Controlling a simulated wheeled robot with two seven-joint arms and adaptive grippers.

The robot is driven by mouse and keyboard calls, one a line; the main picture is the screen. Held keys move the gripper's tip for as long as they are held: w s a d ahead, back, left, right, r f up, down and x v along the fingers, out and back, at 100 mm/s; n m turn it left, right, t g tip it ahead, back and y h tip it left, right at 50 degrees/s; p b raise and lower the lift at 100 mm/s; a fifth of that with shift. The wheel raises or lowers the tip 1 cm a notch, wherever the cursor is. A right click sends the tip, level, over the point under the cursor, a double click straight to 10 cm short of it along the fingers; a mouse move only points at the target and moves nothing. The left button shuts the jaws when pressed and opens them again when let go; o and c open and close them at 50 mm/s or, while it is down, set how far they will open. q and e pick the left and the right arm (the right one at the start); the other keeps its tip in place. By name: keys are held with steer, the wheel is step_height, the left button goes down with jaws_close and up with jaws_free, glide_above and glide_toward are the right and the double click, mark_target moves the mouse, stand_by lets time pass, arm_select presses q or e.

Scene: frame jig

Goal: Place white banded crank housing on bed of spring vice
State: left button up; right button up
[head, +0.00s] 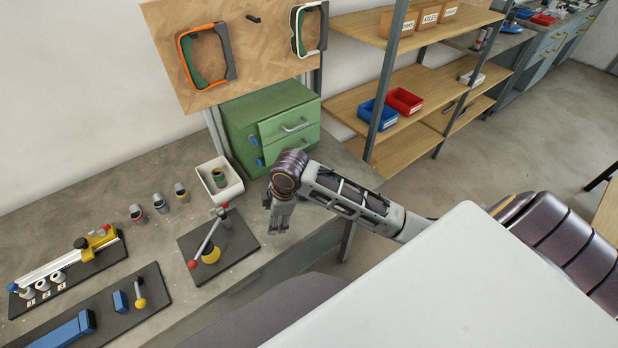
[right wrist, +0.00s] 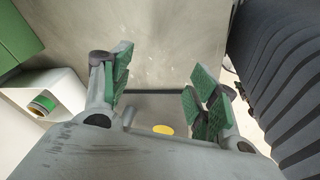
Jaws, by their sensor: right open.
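Three small grey housings stand in a row on the bench: one with a red band (head: 137,214), one with a band too small to judge, perhaps blue or white (head: 160,203), and one with a yellow band (head: 181,193). I cannot make out a clearly white band. A blue vice-like fixture (head: 75,330) with a blue jaw block and yellow-knobbed lever is at the lower left; it may be the spring vice. My right gripper (head: 278,228) is open and empty above the bench's right part; its green-padded fingers show in the right wrist view (right wrist: 160,100). My left gripper is not in view.
A dark plate (head: 240,238) carries a red-knobbed lever and yellow piece, left of my right gripper. A white bin (head: 232,192) holds a green-banded housing (head: 219,177). A green drawer cabinet (head: 255,110) stands behind. A yellow-and-white fixture (head: 75,258) is at left.

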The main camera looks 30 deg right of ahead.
steer(key=w+d+r+n, duration=0.1)
steer(key=w+d+r, duration=0.2)
steer(key=d, duration=0.3)
steer(key=w+d+r+n+g+h, duration=0.1)
steer(key=w+d+r+n, duration=0.1)
steer(key=d+r, duration=0.3)
steer(key=w+d+r+n+g+h, duration=0.1)
steer(key=w+d+r+n, duration=0.1)
steer(key=w+d+r, duration=0.2)
steer(key=d, duration=0.3)
steer(key=shift+w+r, duration=0.3)
steer(key=shift+w, duration=0.1)
steer(key=shift+f, duration=0.15)
steer(key=shift+a+f, duration=0.1)
steer(key=shift+f, duration=4.1)
steer(key=shift+f, duration=0.1)
steer(key=shift+w+f+p, duration=0.1)
steer(key=shift+f+p, duration=0.2)
steer(key=shift+f, duration=2.2)
steer(key=shift+c, duration=0.4)
